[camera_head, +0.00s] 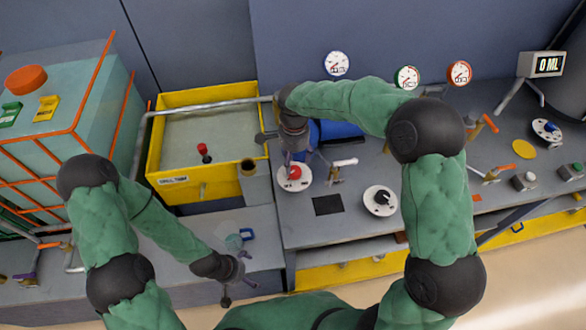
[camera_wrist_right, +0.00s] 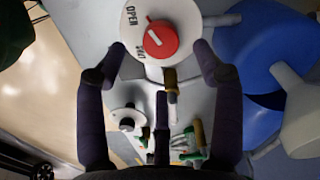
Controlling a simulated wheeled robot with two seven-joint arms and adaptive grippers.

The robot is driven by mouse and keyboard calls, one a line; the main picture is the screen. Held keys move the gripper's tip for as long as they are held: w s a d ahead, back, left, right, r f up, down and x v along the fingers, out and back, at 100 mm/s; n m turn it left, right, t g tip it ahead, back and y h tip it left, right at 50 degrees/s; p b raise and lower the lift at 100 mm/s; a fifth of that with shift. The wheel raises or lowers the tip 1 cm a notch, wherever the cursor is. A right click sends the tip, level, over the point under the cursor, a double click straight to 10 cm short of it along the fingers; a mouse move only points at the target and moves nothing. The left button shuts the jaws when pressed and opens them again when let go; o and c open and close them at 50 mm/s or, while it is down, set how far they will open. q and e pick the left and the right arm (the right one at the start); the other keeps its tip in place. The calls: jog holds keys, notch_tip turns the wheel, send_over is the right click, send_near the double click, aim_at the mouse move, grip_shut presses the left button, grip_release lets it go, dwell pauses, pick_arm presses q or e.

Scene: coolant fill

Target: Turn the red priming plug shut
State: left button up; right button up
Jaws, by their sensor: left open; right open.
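The red priming plug (camera_wrist_right: 163,38) is a round red knob on a white dial plate (camera_wrist_right: 185,15). "OPEN" is readable on the plate, with a second, partly legible word below it. The knob's white mark points up-left, roughly toward "OPEN". In the head view the red knob (camera_head: 294,172) sits on the bench just below my right gripper (camera_head: 298,158). In the right wrist view my right gripper (camera_wrist_right: 160,52) is open, its fingertips on either side of the dial's lower part, apart from the knob. My left gripper (camera_head: 238,288) is open and empty over the lower-left bench.
A blue cylinder (camera_head: 340,131) lies right beside my right gripper. A metal tap (camera_head: 340,166) and a dial with a black knob (camera_head: 381,199) stand to the right. The yellow tank (camera_head: 170,190) is to the left. A blue-handled item (camera_head: 240,238) lies near my left gripper.

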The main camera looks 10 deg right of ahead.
aim_at(294, 171)
notch_tip(294, 171, down, 6)
jog(key=shift+r+b, duration=0.1)
jog(key=shift+b, duration=0.35)
jog(key=c, duration=1.1)
